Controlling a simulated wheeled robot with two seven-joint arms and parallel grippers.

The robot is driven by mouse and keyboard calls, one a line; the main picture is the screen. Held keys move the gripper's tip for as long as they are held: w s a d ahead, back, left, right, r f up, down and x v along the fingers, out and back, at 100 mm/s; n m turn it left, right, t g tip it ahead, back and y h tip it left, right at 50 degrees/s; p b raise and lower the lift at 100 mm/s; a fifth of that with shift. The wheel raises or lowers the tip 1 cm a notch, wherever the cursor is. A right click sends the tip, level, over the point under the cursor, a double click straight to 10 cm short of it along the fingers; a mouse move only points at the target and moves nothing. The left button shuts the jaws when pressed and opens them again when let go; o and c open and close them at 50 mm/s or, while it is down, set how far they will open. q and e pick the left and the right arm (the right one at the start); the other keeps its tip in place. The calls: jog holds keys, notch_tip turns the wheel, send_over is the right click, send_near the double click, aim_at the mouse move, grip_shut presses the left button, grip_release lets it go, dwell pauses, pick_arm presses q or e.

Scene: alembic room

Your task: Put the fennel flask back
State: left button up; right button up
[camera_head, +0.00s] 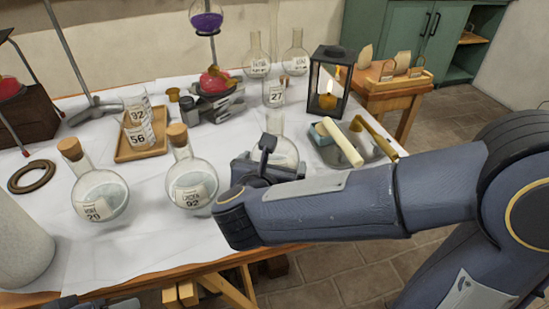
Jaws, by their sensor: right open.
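My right gripper (268,160) reaches in from the right and is open over the front of the table. A clear round flask (284,152) stands just behind it, partly hidden by the jaws; its label is not visible and I cannot tell if they touch. Two corked round flasks stand to the left, one labelled 29 (99,190) and one labelled 92 (190,178). Two more labelled flasks stand at the back, one left (257,62) and one right (296,62). I cannot read which is fennel. A dark part at the bottom left edge may be my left gripper (72,303).
A wooden tray (128,157) holds beakers. A vessel labelled 27 (273,94) and a black candle lantern (328,88) stand behind. A metal tray (374,156) with a pale bar and a brass-coloured tool lies right of the gripper. The cloth-covered table's (140,255) front is clear.

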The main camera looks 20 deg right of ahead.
jog(key=p+v, duration=0.1)
jog(key=v, duration=0.9)
